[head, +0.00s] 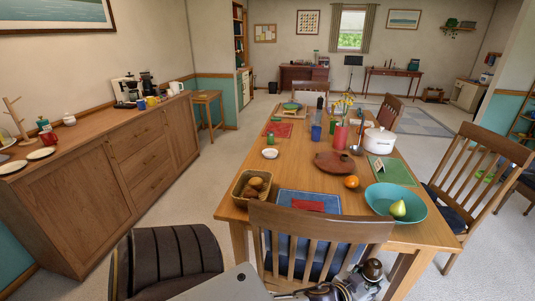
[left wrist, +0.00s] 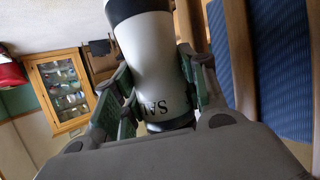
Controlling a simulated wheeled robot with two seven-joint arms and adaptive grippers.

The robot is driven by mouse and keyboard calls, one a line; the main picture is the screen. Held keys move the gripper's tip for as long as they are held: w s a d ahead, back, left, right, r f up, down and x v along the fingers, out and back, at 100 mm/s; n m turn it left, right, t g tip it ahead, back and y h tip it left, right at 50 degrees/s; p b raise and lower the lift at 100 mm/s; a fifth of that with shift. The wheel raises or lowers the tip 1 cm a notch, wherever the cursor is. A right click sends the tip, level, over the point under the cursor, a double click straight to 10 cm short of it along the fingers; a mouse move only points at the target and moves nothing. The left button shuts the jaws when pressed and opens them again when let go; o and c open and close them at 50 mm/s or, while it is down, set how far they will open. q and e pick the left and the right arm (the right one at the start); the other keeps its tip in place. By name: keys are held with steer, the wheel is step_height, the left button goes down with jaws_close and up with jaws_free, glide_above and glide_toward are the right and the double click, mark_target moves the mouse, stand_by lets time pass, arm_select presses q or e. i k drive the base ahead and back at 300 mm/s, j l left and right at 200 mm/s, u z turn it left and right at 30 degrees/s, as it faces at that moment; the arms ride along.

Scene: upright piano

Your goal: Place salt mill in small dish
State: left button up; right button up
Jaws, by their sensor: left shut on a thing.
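The salt mill (left wrist: 150,65) is pale grey with a dark cap and dark lettering. It is held between the green-padded fingers of my left gripper (left wrist: 160,85) in the left wrist view. In the head view my left gripper (head: 345,288) is at the bottom edge, by the near chair, with the mill's dark, shiny top (head: 372,268) showing beside it. A small white dish (head: 270,153) sits on the table's left side, beyond the bread basket, well away from the gripper. It looks empty. My right gripper is not in view.
The dining table (head: 245,212) carries a bread basket (head: 237,193), a blue placemat (head: 277,204), a teal bowl (head: 380,205) with a pear, an orange (head: 351,182) and a white pot (head: 379,140). A wooden chair (head: 320,221) stands at its near end. A sideboard (head: 100,190) lines the left wall.

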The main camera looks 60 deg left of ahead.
mark_target(270, 154)
steer(key=k+j, duration=0.6)
steer(key=j, duration=0.2)
steer(key=k+j, duration=0.2)
steer(key=k+j+u, duration=0.1)
steer(key=j, duration=0.35)
steer(key=k+j, duration=0.2)
steer(key=j, duration=0.15)
steer(key=i+j, duration=0.1)
steer(key=j, duration=0.7)
steer(key=i+j, duration=0.2)
steer(key=j, duration=0.15)
steer(key=i+j, duration=0.25)
steer(key=j, duration=0.15)
steer(key=i+j, duration=0.2)
steer(key=j, duration=0.15)
steer(key=i+j, duration=0.2)
steer(key=j, duration=0.2)
steer(key=i+j, duration=0.25)
steer(key=j+z, duration=0.05)
steer(key=j, duration=0.05)
